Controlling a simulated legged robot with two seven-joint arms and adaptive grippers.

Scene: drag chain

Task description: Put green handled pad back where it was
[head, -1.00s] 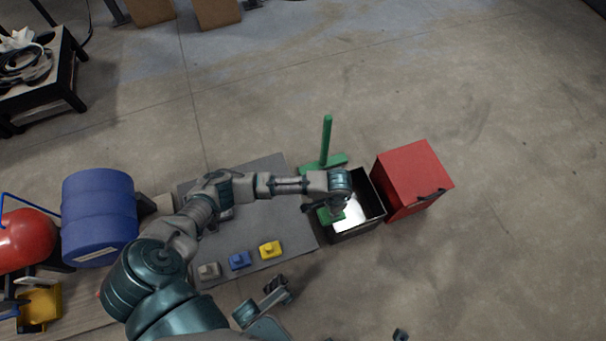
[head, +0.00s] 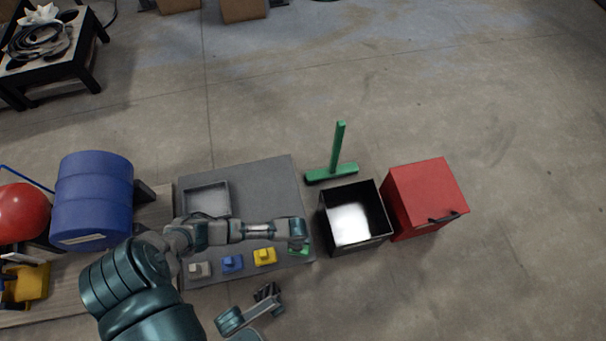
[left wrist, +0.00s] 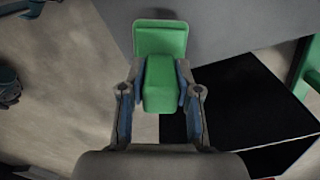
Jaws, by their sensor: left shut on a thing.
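The green handled pad (left wrist: 160,38) is in my left gripper (left wrist: 162,95). In the left wrist view the fingers close on both sides of its block-shaped handle. In the head view my left gripper (head: 297,246) is over the right edge of the grey mat (head: 262,190), and only a bit of the green pad (head: 303,252) shows beneath it. The yellow pad (head: 265,257), blue pad (head: 232,264) and grey pad (head: 199,269) stand in a row to the left. I cannot tell whether the green pad touches the mat. My right gripper (head: 268,292) is below the row, with its fingers unclear.
A black open bin (head: 375,233) stands right of the mat, beside a red box (head: 425,190). A green T-shaped tool (head: 336,155) stands behind the bin. A grey tray (head: 206,197) sits on the mat. A blue barrel (head: 92,200) is at the left.

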